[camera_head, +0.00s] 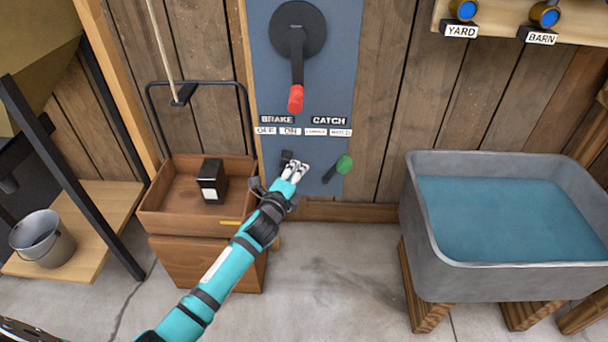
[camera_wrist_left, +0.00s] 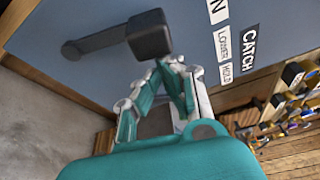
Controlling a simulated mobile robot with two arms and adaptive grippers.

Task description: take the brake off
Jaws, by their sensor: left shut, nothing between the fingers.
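The brake lever is a short dark lever with a block-shaped black knob (camera_head: 287,156), under the BRAKE label (camera_head: 276,119) and its OFF and ON plates on the blue panel (camera_head: 336,95). In the left wrist view the knob (camera_wrist_left: 150,36) is large and its arm runs left to a round pivot. My left gripper (camera_head: 297,168) is shut and empty, just right of the knob. In the left wrist view its fingertips (camera_wrist_left: 172,65) are close beside the knob; I cannot tell if they touch. The gripper hides the lever's lower part in the head view. My right gripper is not in view.
The green-knobbed catch lever (camera_head: 344,164) is close to the right of the gripper. A big red-handled lever (camera_head: 296,98) hangs above. A wooden tray (camera_head: 180,222) with a black block stands left, a grey water trough (camera_head: 435,240) right. The floor between is clear.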

